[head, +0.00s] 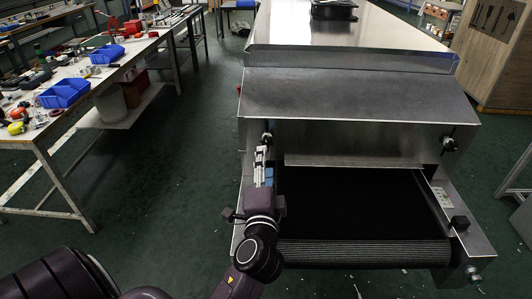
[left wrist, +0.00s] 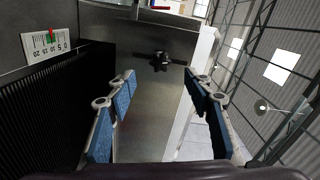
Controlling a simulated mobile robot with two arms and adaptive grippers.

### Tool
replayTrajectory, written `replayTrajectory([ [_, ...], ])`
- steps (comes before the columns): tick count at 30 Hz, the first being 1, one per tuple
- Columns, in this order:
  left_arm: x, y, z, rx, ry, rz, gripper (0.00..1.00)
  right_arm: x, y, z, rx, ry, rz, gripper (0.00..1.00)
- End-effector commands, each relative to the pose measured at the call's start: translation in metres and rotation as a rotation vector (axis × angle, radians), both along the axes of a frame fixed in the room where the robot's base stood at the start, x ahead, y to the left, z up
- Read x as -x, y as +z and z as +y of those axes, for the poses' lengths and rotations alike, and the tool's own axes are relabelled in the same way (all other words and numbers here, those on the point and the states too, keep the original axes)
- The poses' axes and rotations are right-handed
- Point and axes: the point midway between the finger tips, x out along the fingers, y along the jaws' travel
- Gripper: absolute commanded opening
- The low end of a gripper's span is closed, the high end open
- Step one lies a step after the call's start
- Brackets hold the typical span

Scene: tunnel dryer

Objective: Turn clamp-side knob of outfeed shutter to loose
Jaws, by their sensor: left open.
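The outfeed shutter (head: 355,146) is a grey metal plate across the mouth of the dryer, above a dark belt. A black knob (head: 267,138) sits at its left end, and another knob (head: 449,144) at its right end. I cannot tell from a label which is clamp-side. My left gripper (head: 262,158) is just below the left knob, its fingers pointing at it. In the left wrist view a dark, lobed knob (left wrist: 160,60) lies ahead between the open blue-padded fingers (left wrist: 158,88), apart from them. My right gripper is not in view.
A scale with a coloured pointer (left wrist: 47,41) is on the metal at upper left of the wrist view. The belt (head: 350,205) lies right of my arm. A black block (head: 459,222) is on the right rail. A workbench (head: 75,85) stands left across open floor.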

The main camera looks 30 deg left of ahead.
Motion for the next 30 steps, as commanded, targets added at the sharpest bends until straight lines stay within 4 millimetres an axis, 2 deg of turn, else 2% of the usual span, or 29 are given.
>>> replayTrajectory([
  [3,0.018,-0.001,-0.011,0.002,0.001,0.004,0.47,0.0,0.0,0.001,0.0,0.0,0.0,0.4],
  [9,0.034,-0.001,-0.021,0.001,0.001,0.001,0.47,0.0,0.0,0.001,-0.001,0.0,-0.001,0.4],
  [30,0.036,0.0,-0.022,0.0,0.0,0.0,0.47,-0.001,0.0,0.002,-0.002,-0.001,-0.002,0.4],
])
